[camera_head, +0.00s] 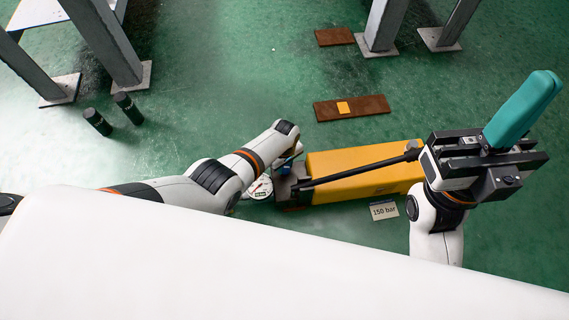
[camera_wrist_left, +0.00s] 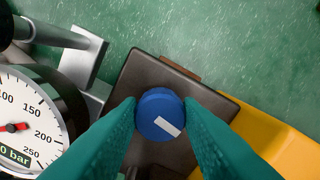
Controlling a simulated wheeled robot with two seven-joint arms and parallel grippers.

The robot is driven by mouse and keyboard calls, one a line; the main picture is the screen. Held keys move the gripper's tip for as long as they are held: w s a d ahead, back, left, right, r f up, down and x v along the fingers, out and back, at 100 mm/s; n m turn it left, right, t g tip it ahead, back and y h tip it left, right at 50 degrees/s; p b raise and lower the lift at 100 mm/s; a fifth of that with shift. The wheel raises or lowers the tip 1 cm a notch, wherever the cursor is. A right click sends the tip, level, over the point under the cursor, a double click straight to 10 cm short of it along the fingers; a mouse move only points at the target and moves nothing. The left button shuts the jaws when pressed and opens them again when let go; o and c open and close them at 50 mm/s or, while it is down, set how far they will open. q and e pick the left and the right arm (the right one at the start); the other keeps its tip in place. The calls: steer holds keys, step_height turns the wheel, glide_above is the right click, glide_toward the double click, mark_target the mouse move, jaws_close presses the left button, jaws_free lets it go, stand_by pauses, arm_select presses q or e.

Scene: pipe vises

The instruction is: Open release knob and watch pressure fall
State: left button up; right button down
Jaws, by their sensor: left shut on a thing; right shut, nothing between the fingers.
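The blue release knob (camera_wrist_left: 158,113) with a white line mark sits on a dark block (camera_wrist_left: 150,72). My left gripper (camera_wrist_left: 160,106) has its teal fingers shut on the knob from both sides. A bit of blue shows in the head view beside the block. The pressure gauge (camera_head: 260,187) is left of the block; its dial is cut off in the left wrist view (camera_wrist_left: 25,118). A red needle part lies between 150 and 200. The yellow pump body (camera_head: 360,165) has a black lever (camera_head: 360,167) above it. My right gripper (camera_head: 525,110) is shut and empty, right of the pump.
A "150 bar" sign (camera_head: 384,210) lies in front of the pump. Brown plates (camera_head: 375,106) lie behind it, one with a yellow patch. Grey posts (camera_head: 108,45) stand at the back. Two black cylinders (camera_head: 97,122) are at left. The green floor between is clear.

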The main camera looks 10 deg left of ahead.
arm_select(q)
steer(key=o, duration=1)
